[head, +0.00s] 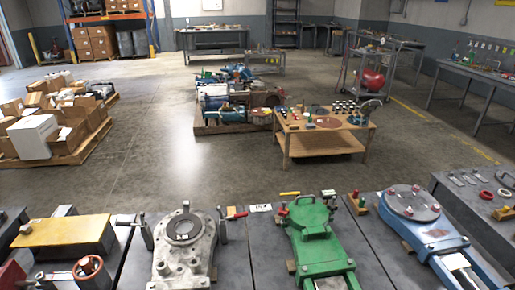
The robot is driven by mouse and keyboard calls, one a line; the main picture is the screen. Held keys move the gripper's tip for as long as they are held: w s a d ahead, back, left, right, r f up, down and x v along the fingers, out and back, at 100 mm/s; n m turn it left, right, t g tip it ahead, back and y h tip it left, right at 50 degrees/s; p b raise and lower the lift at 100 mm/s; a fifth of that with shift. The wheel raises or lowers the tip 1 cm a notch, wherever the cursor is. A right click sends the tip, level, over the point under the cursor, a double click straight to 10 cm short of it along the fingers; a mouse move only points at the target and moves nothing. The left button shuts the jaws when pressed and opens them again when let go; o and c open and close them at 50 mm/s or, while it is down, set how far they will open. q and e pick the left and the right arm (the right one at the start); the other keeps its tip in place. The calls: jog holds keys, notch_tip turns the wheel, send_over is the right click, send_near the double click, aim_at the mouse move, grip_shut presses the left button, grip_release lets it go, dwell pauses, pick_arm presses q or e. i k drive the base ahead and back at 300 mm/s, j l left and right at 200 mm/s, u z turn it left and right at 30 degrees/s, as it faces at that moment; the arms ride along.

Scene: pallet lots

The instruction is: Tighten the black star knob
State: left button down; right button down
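I cannot make out a black star knob for certain; small dark parts are too small to tell. Along the near edge stand a grey metal casting (186,246) with a ring on top, a green machine body (308,232) with a handle on its lid, and a blue machine body (437,238) with a grey round flange (411,203). At the left is a block with a yellow top plate (64,231). Neither of my grippers shows in the head view.
A wooden table (325,143) with several small dark and coloured parts stands mid-floor. Pallets of boxes (55,155) and machines (222,128) are left of it. A grey cart (352,75) and workbenches line the back and right. Open floor lies between.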

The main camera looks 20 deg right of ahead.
aim_at(333, 208)
jog(key=z, duration=1.3)
